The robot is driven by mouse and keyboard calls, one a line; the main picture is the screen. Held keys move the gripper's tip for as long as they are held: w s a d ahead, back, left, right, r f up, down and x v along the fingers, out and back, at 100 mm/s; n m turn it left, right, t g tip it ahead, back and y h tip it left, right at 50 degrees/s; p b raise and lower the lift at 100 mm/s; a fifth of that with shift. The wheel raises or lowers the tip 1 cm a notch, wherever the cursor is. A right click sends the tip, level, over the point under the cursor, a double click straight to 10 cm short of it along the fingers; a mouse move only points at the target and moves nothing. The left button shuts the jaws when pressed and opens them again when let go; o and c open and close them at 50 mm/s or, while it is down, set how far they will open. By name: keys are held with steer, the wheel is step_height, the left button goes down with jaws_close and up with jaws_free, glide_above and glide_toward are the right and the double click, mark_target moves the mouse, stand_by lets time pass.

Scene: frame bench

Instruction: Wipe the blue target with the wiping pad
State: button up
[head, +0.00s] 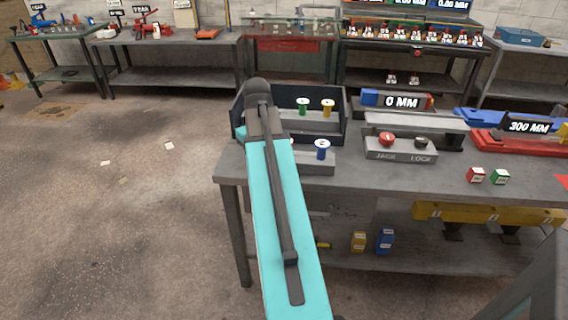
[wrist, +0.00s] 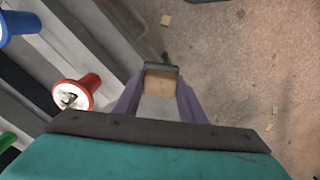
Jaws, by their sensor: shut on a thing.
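In the wrist view, my gripper (wrist: 160,85) is shut on a small tan and grey block (wrist: 160,82) with a dark strip along its far edge. It may be the wiping pad, but I cannot tell for sure. The floor shows beyond it. In the head view my teal arm hides the gripper. I cannot make out a clear flat blue target. A blue shape (wrist: 18,24) shows at the top left of the wrist view, left of my gripper.
A dark tray (head: 341,112) holds a green peg (head: 303,106) and a yellow peg (head: 327,107). A red peg (wrist: 80,92) is left of my gripper in the wrist view. A box with red and black knobs (head: 400,149) stands on the bench (head: 420,190). Open floor lies left.

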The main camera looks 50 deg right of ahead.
steer(key=w+a+n, duration=0.3)
steer(key=w+a, duration=0.3)
steer(key=a, duration=0.6)
steer(key=w+a+f+n, duration=0.1)
steer(key=w+a+n, duration=0.2)
steer(key=w+a, duration=0.4)
steer(key=w+a+f+n, duration=0.1)
steer(key=w+a, duration=0.5)
steer(key=a, duration=1.3)
steer(key=shift+w+a+f+n, duration=0.15)
steer(key=shift+w+f+n, duration=0.1)
steer(key=shift+n, duration=0.65)
steer(key=shift+s, duration=0.15)
